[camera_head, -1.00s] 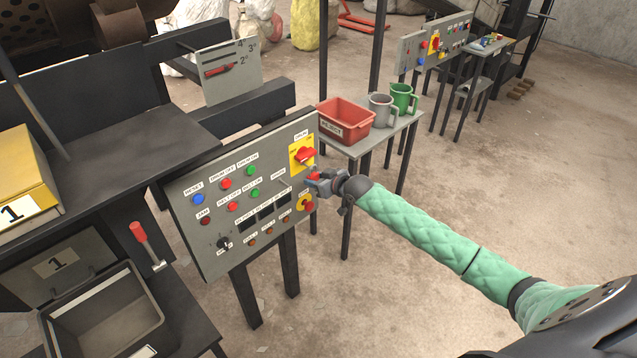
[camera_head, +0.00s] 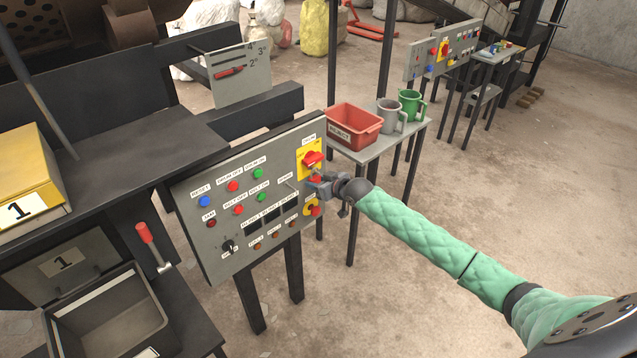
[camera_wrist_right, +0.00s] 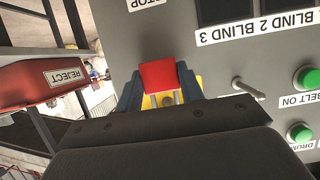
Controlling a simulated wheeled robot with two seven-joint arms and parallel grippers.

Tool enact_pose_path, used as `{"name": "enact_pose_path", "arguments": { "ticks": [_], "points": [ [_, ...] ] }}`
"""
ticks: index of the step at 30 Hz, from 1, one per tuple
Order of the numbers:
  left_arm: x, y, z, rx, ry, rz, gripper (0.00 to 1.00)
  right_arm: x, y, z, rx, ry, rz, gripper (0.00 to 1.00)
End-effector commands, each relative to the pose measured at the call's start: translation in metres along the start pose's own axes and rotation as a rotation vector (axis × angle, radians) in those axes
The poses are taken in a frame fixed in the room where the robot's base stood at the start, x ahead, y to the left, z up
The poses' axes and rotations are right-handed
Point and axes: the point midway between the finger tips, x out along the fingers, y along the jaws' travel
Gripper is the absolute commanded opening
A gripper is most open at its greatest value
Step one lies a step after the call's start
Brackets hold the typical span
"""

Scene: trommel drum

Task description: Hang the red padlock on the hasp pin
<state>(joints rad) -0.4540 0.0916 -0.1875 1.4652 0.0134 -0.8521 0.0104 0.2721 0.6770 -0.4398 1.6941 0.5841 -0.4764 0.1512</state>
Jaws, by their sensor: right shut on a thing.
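My right gripper (camera_head: 322,185) is at the right edge of the control panel (camera_head: 215,262), just below the red rotary switch on its yellow plate (camera_head: 301,153). It is shut on the red padlock (camera_head: 315,180), whose red body also shows between the fingers in the right wrist view (camera_wrist_right: 160,75). The padlock is close in front of the panel; I cannot tell whether it touches. Yellow shows just below the padlock in the wrist view. My left gripper is not in view.
Above and below the gripper, the panel carries several coloured buttons, a black knob (camera_head: 228,246) and a toggle lever (camera_wrist_right: 248,90). Right of the panel, a small table (camera_head: 368,152) holds a red reject bin (camera_head: 352,125), a grey mug (camera_head: 389,115) and a green mug (camera_head: 411,104).

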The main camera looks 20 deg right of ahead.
Motion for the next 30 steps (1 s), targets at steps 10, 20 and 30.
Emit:
{"name": "enact_pose_path", "arguments": {
  "ticks": [10, 20, 30],
  "points": [
    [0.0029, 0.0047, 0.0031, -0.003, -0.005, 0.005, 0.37, 0.0000, 0.0001, -0.0004, 0.000, 0.001, 0.000, 0.12],
    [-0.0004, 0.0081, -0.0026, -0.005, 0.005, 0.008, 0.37, -0.0001, 0.0001, -0.0003, 0.000, 0.001, 0.000, 0.63],
    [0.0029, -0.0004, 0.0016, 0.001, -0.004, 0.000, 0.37, -0.0054, 0.0005, 0.0018, 0.000, 0.000, 0.000, 0.63]
  ]
}}
